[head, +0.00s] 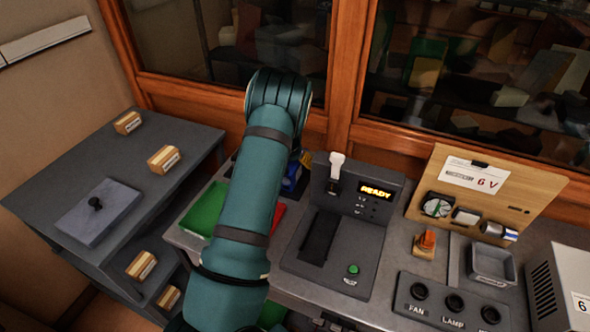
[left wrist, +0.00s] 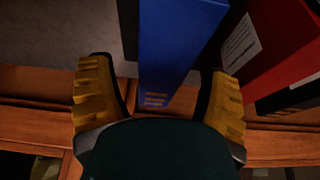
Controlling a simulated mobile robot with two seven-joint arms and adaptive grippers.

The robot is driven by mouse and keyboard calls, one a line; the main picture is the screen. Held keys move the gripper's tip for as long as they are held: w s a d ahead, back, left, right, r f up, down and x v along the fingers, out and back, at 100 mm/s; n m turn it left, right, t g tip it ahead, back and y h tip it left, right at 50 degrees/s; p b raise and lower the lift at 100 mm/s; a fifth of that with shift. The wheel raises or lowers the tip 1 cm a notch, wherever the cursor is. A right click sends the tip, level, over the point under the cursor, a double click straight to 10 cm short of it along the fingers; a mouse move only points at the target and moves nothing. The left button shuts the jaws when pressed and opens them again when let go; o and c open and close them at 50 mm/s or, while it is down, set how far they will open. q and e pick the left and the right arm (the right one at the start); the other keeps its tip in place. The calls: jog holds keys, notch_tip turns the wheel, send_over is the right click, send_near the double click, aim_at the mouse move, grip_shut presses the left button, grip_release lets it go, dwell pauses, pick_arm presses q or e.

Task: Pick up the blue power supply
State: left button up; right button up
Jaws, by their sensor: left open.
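The blue power supply (left wrist: 178,45) is a blue box with small orange markings, seen in the left wrist view between the two yellow fingers. My left gripper (left wrist: 160,70) is open, with one finger on each side of the box. A gap shows on the left; contact on the right cannot be told. In the head view a bit of the blue power supply (head: 291,176) shows just right of my teal left arm, which hides most of the gripper. My right gripper is not in view.
A red box (left wrist: 275,45) with a white label stands close right of the blue one. A green tray (head: 204,210) lies left of my arm. A grey console (head: 335,250) with a READY display stands to the right. A wooden-framed window (head: 345,95) rises behind.

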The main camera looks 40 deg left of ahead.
pick_arm(q)
jog(key=shift+x, duration=1.1)
jog(key=shift+f+b, duration=0.25)
jog(key=shift+b, duration=0.25)
jog(key=shift+r, duration=0.1)
grip_shut()
